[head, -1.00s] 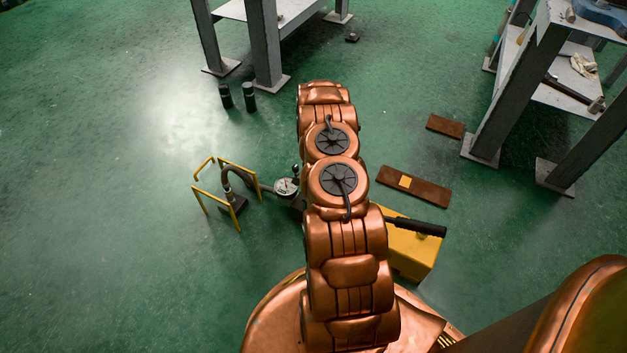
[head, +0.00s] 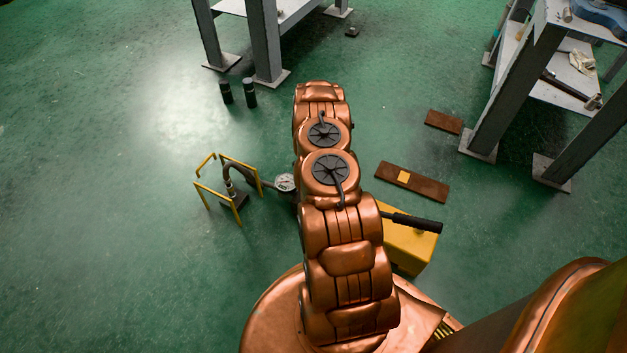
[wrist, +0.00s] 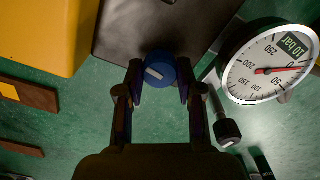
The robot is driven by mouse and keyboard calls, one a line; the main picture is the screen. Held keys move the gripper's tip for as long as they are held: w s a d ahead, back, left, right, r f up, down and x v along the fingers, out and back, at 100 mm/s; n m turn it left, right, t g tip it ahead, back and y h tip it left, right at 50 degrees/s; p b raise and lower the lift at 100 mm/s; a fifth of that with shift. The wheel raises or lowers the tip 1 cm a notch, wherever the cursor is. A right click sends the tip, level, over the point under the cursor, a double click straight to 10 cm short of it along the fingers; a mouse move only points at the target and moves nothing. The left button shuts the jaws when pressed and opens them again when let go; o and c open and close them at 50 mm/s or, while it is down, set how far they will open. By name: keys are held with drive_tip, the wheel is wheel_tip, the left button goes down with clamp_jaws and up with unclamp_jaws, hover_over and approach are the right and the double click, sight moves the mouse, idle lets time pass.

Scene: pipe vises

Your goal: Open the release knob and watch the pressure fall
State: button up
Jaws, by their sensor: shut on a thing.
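The release knob (wrist: 160,69) is blue and round with a white bar mark, set by a dark block in the wrist view. My gripper (wrist: 160,80) is shut on it, with one finger on each side. The pressure gauge (wrist: 264,62) is at the right of the wrist view, white-faced with a red needle pointing right and a green label. I cannot read its value exactly. In the head view the gauge (head: 285,182) is small, left of my arm. My arm hides the knob and gripper there. The yellow pump body (head: 408,246) has a black-gripped handle (head: 411,222).
A yellow frame (head: 228,190) stands around a hose end at left. A black-tipped lever (wrist: 227,128) is close to my right finger. Brown plates (head: 412,182) lie on the green floor. Table legs (head: 505,100) stand at upper right.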

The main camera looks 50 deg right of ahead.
drive_tip(key=shift+s+f, duration=0.1)
drive_tip(key=shift+s, duration=0.15)
drive_tip(key=o, duration=0.9)
drive_tip(key=shift+o, duration=1.2)
drive_tip(key=shift+w, duration=0.15)
wheel_tip(320, 180, up, 12)
